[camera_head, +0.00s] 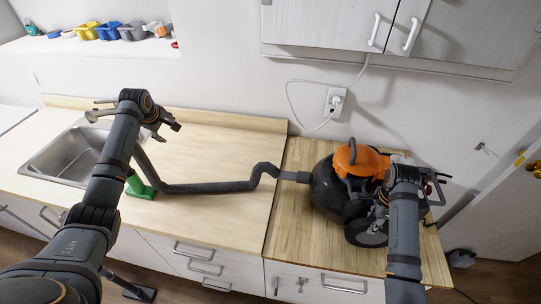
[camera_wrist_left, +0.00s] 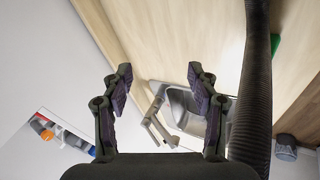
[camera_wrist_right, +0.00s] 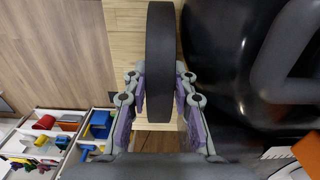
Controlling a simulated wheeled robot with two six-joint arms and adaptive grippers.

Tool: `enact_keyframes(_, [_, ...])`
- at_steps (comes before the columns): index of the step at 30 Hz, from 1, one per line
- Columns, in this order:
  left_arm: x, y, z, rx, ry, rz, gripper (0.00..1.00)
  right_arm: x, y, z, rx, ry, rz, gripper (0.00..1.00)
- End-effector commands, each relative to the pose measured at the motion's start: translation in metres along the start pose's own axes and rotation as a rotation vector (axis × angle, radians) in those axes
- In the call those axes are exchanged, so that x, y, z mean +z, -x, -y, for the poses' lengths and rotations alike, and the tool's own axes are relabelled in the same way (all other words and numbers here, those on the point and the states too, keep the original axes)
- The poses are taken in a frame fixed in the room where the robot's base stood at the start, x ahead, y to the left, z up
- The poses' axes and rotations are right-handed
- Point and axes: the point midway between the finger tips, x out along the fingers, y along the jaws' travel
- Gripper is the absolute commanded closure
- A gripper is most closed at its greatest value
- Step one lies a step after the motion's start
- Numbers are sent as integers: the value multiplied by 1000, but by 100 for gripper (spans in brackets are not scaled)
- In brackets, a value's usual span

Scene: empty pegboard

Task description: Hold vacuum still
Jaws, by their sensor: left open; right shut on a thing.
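The vacuum (camera_head: 328,188) has a black round body, an orange top and dark wheels. It stands upright on the wooden counter at the right in the head view. Its grey ribbed hose (camera_head: 210,188) runs left over the counter and also shows in the left wrist view (camera_wrist_left: 253,90). My right gripper (camera_wrist_right: 160,78) is shut on the vacuum's wheel (camera_wrist_right: 160,35), one finger on each side. My right arm hides part of the vacuum in the head view. My left gripper (camera_head: 172,124) is open and empty above the counter; the hose passes beside it in its wrist view.
A metal sink (camera_head: 65,158) with a faucet is at the left, with a green object (camera_head: 139,187) near the hose. A wall outlet (camera_head: 336,101) with a plugged-in white cord is behind the vacuum. Cabinets (camera_head: 400,35) hang above. The middle counter is mostly clear.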

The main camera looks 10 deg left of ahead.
Motion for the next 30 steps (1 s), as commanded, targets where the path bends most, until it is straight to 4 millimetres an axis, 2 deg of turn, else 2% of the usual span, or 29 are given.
enact_keyframes(1, [38,-8,-8,-8,30,65,40,0,3,3,-10,2,1,100])
enact_keyframes(5, [127,-17,-21,-54,113,214,40,0,3,3,-10,2,0,100])
enact_keyframes(9, [223,-10,-34,-117,183,364,40,0,3,3,-10,1,0,100])
enact_keyframes(12, [282,2,-42,-165,220,452,40,0,3,3,-11,1,0,100])
enact_keyframes(15, [328,16,-47,-209,244,519,40,0,4,3,-11,1,-1,100])
enact_keyframes(18, [359,28,-50,-240,257,561,40,0,4,3,-11,1,-1,100])
enact_keyframes(21, [374,34,-51,-258,266,582,40,0,4,3,-11,0,-1,100])
enact_keyframes(26, [379,36,-51,-265,268,589,40,0,4,3,-11,0,-1,100])
enact_keyframes(30, [385,28,-49,-266,268,590,40,0,4,3,-11,0,-1,100])
